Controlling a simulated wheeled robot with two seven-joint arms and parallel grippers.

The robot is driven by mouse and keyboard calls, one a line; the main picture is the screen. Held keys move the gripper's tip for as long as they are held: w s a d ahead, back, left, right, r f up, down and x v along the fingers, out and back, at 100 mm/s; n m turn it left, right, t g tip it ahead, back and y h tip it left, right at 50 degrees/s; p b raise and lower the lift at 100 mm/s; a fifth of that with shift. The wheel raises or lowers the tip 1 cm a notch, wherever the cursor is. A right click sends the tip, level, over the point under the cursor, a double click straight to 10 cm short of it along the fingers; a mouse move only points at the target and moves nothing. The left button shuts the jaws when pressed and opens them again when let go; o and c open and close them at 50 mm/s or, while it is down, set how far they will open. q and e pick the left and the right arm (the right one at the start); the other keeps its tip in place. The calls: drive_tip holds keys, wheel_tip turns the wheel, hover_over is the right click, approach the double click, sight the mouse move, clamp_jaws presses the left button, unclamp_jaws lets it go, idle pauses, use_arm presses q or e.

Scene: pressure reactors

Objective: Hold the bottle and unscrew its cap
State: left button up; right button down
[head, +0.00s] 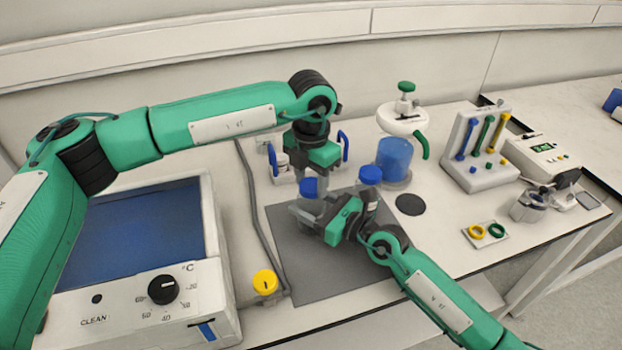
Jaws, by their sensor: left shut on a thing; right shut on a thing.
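A bottle (309,204) with a blue cap (309,187) is upright over the grey mat (300,255), near its back edge. My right gripper (311,213) reaches in from the right and is shut on the bottle's body, hiding much of it. My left gripper (311,178) points down from above and is shut on the blue cap; its fingertips are hard to make out. A second blue cap (370,174) shows just right of them, on a container partly hidden behind my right gripper. I cannot tell how far the held cap is turned.
A white holder with blue handles (344,146) is behind my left gripper. A blue vessel (395,157), a tube rack (480,165) and a ring plate (485,234) stand right. A heating bath (165,305) and yellow knob (265,282) are left. The mat's front is clear.

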use_arm(q)
drive_tip(key=n, duration=1.5)
drive_tip(key=shift+n, duration=0.3)
drive_tip(key=n, duration=0.5)
drive_tip(key=shift+n, duration=0.3)
drive_tip(key=shift+r, duration=0.2)
drive_tip(key=shift+r, duration=0.95)
